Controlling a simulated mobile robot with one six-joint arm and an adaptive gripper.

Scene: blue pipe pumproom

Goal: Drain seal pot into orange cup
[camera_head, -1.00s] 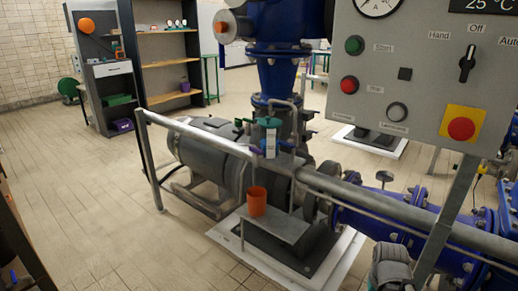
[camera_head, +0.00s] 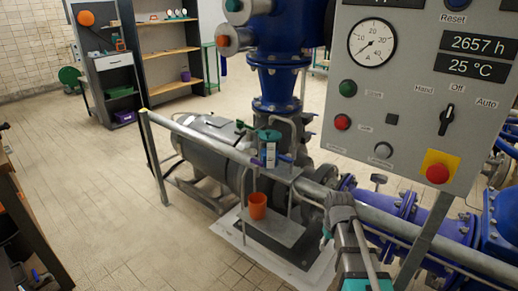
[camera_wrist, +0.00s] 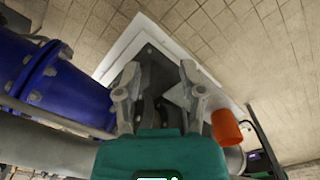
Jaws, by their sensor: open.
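The seal pot (camera_head: 269,149), a small clear-looking body with a teal cap and a pale label, stands by the pump behind the grey handrail. The orange cup (camera_head: 257,206) stands upright on a small grey plate (camera_head: 275,228) below the pot. In the wrist view the orange cup (camera_wrist: 226,128) appears tilted, right of my gripper. My gripper (camera_wrist: 158,72) is open, with nothing between its two grey fingers; the dark pump base and grey plate lie beyond them. My teal and grey arm shows at the lower right of the head view. The pot's drain valve is not clearly visible.
The grey handrail (camera_head: 215,140) runs diagonally between the front floor and the pump (camera_head: 215,145). Blue flanged pipes (camera_head: 395,215) lie to the right. A control panel (camera_head: 420,90) with a red emergency button fills the upper right. The tiled floor at left is open.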

